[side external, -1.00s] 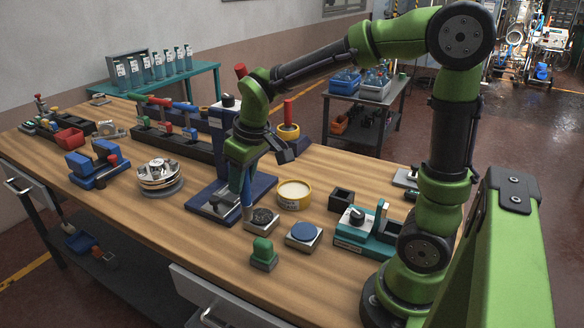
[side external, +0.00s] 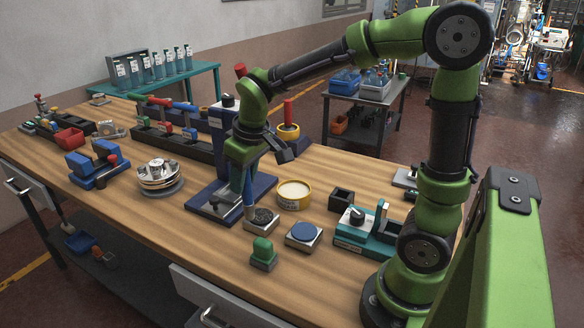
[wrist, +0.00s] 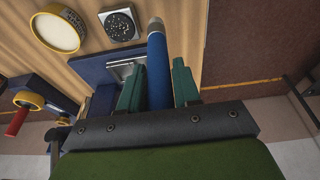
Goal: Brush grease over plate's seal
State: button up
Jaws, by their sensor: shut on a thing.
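My gripper (side external: 247,172) points down and is shut on a blue-handled brush (side external: 249,195), which hangs roughly upright. In the wrist view the brush handle (wrist: 159,72) lies between the green fingers, its pale end pointing away. The brush's lower end is close to a small square block with a dark speckled round top (side external: 262,217); I cannot tell whether they touch. That block also shows in the wrist view (wrist: 119,24). A yellow tin with cream-coloured contents (side external: 294,193) stands behind it to the right. A metal plate on a blue base (side external: 213,203) is to the left.
A square block with a blue disc (side external: 304,234) and a green-topped block (side external: 263,252) stand in front. A teal fixture (side external: 365,228) is at right. Stacked metal discs (side external: 160,174) stand at left. Bare wood (side external: 150,222) lies along the front.

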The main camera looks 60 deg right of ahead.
jog(key=w+d+g+h, duration=0.2)
jog(key=d+h, duration=0.1)
jog(key=d, duration=1.7)
notch_tip(320, 180, down, 6)
jog(key=shift+w+a, duration=0.15)
jog(key=shift+a, duration=0.1)
jog(key=shift+f, duration=0.85)
dwell(0.9)
jog(key=shift+r, duration=0.1)
jog(key=shift+r, duration=3.5)
